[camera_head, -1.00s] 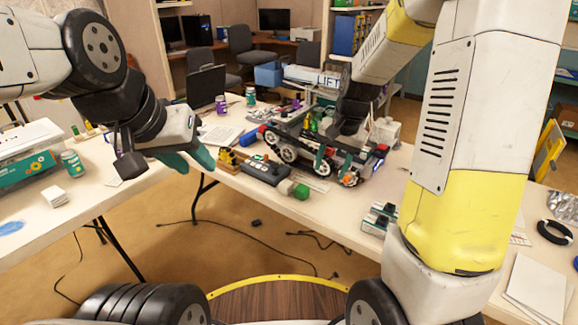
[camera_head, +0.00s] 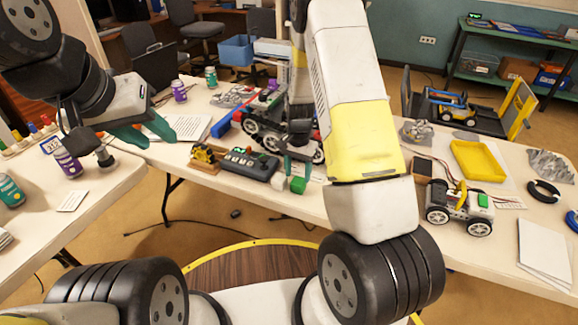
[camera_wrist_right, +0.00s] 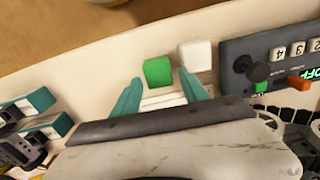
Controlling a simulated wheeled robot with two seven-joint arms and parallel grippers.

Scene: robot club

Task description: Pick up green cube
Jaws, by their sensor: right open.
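The green cube (camera_head: 298,185) lies near the front edge of the far table. A white cube (camera_head: 278,181) lies just left of it. My right gripper (camera_head: 296,165) is just behind the green cube in the head view. In the right wrist view its teal fingers (camera_wrist_right: 160,92) are apart, with the green cube (camera_wrist_right: 158,71) just beyond the gap between the tips. The white cube (camera_wrist_right: 195,55) is outside the gap, near the right finger. My left gripper (camera_head: 145,132) is open and looks empty, over the left end of the tables.
A black control box (camera_head: 250,163) with a joystick stands left of the cubes, beside a small yellow vehicle (camera_head: 205,155). A dark wheeled robot (camera_head: 262,130) stands behind. A white wheeled rover (camera_head: 460,207) and a yellow tray (camera_head: 478,160) are to the right. A purple bottle (camera_head: 67,163) stands at left.

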